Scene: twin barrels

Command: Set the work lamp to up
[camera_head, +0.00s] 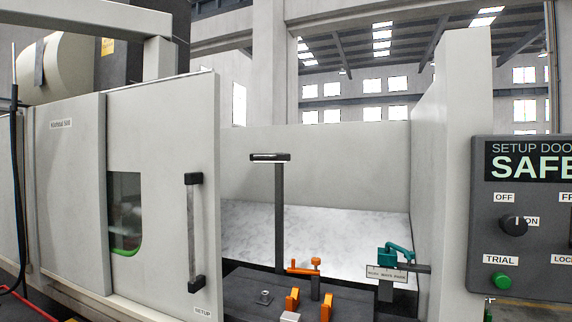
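A thin dark upright post (278,215) with a short, flat, horizontal head at its top stands inside the machine's open bay. It looks like the work lamp, though no label on it can be read. Its head is level and a pale strip shows on it. The post's foot is close to the dark fixture block, behind the orange clamp (303,268). Neither of my grippers is in view, and nothing is seen touching the post.
A pale sliding door (160,190) with a dark vertical handle (194,230) stands left of the opening. A teal part (397,252) sits right of the clamp. A grey control panel (525,220) with knobs and a green button is at the right. Space around the post's upper part is clear.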

